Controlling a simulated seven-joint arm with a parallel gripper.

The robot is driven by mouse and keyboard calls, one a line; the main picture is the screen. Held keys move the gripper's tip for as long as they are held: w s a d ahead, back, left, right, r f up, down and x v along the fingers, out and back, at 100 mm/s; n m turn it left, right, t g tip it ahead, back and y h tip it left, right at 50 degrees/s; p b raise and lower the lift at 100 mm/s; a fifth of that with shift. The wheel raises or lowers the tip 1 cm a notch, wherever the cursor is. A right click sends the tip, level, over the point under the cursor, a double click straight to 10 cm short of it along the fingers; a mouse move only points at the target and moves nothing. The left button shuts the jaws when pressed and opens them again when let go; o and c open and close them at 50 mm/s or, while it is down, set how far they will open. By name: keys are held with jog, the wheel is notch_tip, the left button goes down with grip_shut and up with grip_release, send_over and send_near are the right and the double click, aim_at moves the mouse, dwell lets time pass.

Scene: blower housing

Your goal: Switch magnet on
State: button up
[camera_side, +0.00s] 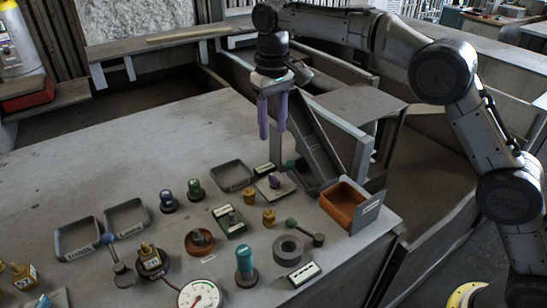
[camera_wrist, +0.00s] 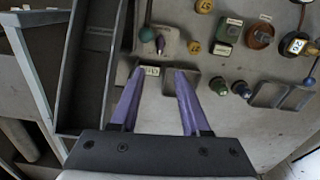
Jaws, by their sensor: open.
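My gripper (camera_side: 272,128) hangs above the far side of the table with its two purple fingers apart and nothing between them. In the wrist view its fingertips (camera_wrist: 159,73) frame a small white-lettered label plate below. I cannot tell for certain which part is the magnet switch. A green box (camera_side: 230,222) with a small knob and a label stands mid-table; it also shows in the wrist view (camera_wrist: 230,31), its writing unreadable. A purple-tipped part on a grey plate (camera_side: 274,187) lies nearer the gripper, with a green-ball lever (camera_side: 291,165) beside it.
An orange-brown bin (camera_side: 350,205) stands at the right edge. A dark sloping chute (camera_side: 318,145) rises beside the gripper. Grey trays (camera_side: 233,177), a dial gauge (camera_side: 200,296), brass parts (camera_side: 249,196) and knobs (camera_side: 195,190) crowd the near table. The far left tabletop is clear.

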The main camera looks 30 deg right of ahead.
aim_at(273, 176)
notch_tip(273, 176, down, 14)
jog(key=shift+r, duration=0.25)
dwell(0.3)
grip_shut()
